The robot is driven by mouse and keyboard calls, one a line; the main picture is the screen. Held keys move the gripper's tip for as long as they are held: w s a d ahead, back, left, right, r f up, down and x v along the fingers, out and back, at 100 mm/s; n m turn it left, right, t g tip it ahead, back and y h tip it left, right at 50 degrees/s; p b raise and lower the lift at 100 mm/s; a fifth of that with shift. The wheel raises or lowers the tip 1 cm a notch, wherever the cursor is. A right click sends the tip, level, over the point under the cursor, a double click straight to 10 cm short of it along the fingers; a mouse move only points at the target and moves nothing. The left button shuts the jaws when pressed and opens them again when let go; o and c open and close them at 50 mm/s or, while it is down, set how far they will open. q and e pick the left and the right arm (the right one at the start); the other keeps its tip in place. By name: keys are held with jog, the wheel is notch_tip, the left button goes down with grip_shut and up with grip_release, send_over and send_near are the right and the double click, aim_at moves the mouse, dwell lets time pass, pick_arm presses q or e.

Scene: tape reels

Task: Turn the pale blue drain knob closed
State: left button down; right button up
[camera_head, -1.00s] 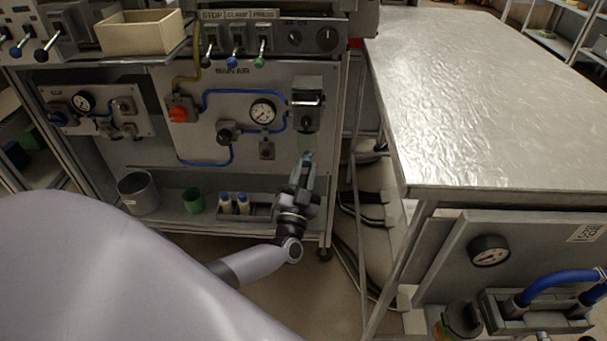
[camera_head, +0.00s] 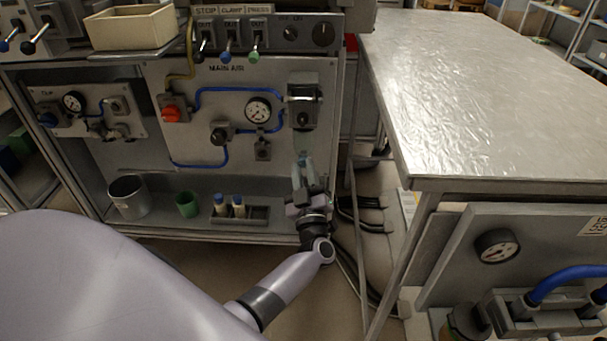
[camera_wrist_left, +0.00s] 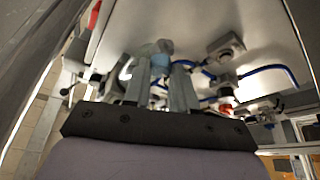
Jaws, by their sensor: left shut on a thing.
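The pale blue drain knob (camera_head: 303,155) is small and sits at the bottom of the filter unit (camera_head: 303,105) on the right side of the main air panel. My left gripper (camera_head: 302,166) comes up from below and is shut on the knob. Its fingers hide part of the knob in the head view. In the left wrist view, the pale blue knob (camera_wrist_left: 160,60) shows between the two grey fingers of the left gripper (camera_wrist_left: 162,72). I cannot read the knob's turn angle. My right gripper is not in view.
The panel carries a gauge (camera_head: 257,110), a red knob (camera_head: 171,114) and blue hoses. Below are a metal pot (camera_head: 128,197), a green cup (camera_head: 187,204) and a rack of small bottles (camera_head: 240,213). A metal-topped table (camera_head: 480,90) stands to the right, with black hoses between.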

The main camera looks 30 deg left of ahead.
pick_arm(q)
jog(key=shift+n+g, duration=0.4)
jog(key=shift+n, duration=0.5)
jog(key=shift+r+n, duration=0.1)
jog(key=shift+n, duration=0.2)
jog(key=c, duration=0.9)
grip_release()
jog(key=shift+d, duration=0.1)
